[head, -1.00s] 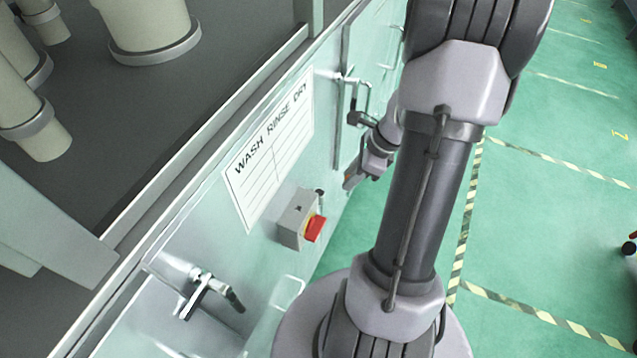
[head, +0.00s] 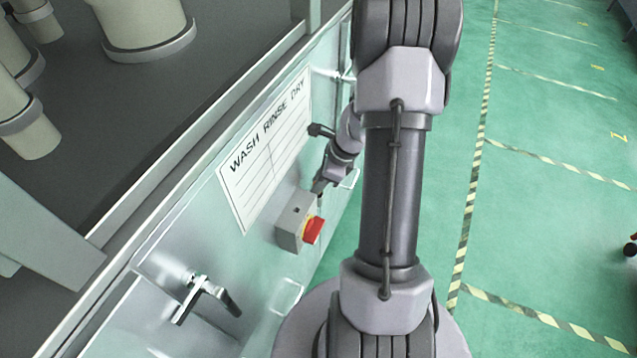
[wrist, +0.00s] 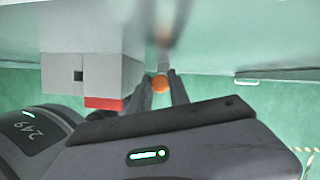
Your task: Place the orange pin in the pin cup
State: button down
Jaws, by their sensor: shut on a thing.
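My gripper (wrist: 161,92) is shut on the orange pin (wrist: 160,84); only its round orange end shows between the fingers in the wrist view. A blurred grey upright part (wrist: 164,58) lies just beyond the fingertips; I cannot tell whether it is the pin cup or whether the pin touches it. In the head view my gripper (head: 319,186) is close above the grey switch box (head: 293,220) on the cabinet front, and the pin cannot be made out there. No pin cup can be clearly made out in either view.
The switch box has a red knob (head: 313,230) and also shows beside my fingers in the wrist view (wrist: 95,72). A WASH RINSE DRY sign (head: 262,165) is on the pale cabinet front. A latch handle (head: 207,293) juts out lower left.

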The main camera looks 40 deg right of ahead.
jog(key=shift+s+f, duration=0.1)
jog(key=shift+f, duration=0.1)
jog(key=c, duration=1.2)
grip_release()
jog(key=shift+r, duration=0.2)
jog(key=p+v, duration=0.3)
jog(key=v, duration=0.9)
